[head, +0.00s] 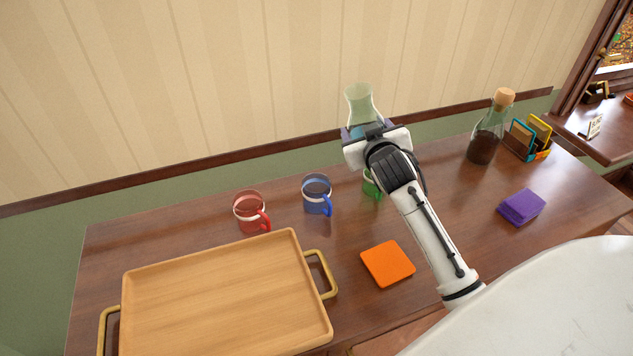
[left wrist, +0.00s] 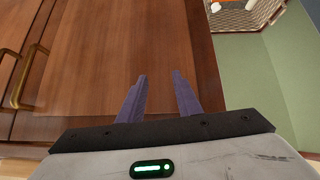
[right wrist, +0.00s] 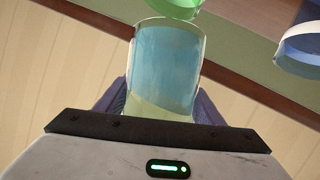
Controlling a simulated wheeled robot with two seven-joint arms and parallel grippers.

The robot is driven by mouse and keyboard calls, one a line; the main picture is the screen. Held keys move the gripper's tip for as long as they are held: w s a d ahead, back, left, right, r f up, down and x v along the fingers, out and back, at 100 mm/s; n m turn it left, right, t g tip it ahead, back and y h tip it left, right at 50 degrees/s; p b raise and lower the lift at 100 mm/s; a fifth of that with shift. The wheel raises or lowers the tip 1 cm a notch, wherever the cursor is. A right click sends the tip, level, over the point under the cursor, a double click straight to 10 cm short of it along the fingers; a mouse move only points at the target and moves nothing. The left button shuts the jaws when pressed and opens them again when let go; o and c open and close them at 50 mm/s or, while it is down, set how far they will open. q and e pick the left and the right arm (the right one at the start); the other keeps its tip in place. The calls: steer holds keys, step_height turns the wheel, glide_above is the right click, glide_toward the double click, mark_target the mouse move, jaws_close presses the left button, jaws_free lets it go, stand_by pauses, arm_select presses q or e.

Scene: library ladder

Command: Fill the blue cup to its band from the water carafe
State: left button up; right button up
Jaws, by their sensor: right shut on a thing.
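The blue cup (head: 317,203) stands upright on the table, with a pale band near its rim and its handle at the right. I cannot tell whether it holds water. Part of it shows at the right edge of the right wrist view (right wrist: 303,62). The glass carafe (head: 360,100) with blue-tinted water is raised behind the cups and looks about upright. My right gripper (head: 368,130) is shut around it; the carafe also fills the middle of the right wrist view (right wrist: 168,65). My left gripper (left wrist: 162,78) is open and empty, seen only in its wrist view.
A red cup (head: 249,213) stands left of the blue cup; a green cup (head: 371,188) is partly hidden behind my right arm. A wooden tray (head: 225,300), orange square (head: 387,264), corked bottle (head: 486,142), purple stack (head: 521,206) and organizer (head: 530,138) occupy the table.

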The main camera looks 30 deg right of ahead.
steer(key=shift+d+r+n+h, duration=0.1)
steer(key=shift+r+n+h, duration=0.45)
steer(key=shift+n, duration=0.35)
steer(key=shift+r+n+t+h, duration=0.3)
steer(key=shift+r+n+h, duration=0.2)
steer(key=shift+r, duration=0.2)
steer(key=shift+f+n+b, duration=0.4)
steer(key=shift+f, duration=0.2)
steer(key=shift+d+f+n+t+h+b, duration=0.35)
steer(key=shift+f+b, duration=0.2)
steer(key=shift+b, duration=0.6)
steer(key=shift+r+n, duration=0.25)
steer(key=shift+r, duration=0.1)
steer(key=shift+s+d+f+n+t+b, duration=0.15)
steer(key=shift+d+n+t+b, duration=0.15)
steer(key=shift+n+b, duration=0.25)
steer(key=shift+d+r+n+t+h+b, duration=0.25)
steer(key=shift+r+n+h+b, duration=0.15)
steer(key=shift+r+n, duration=0.2)
steer(key=shift+f+n+b, duration=0.25)
steer(key=shift+n+b, duration=0.1)
steer(key=shift+b, duration=0.1)
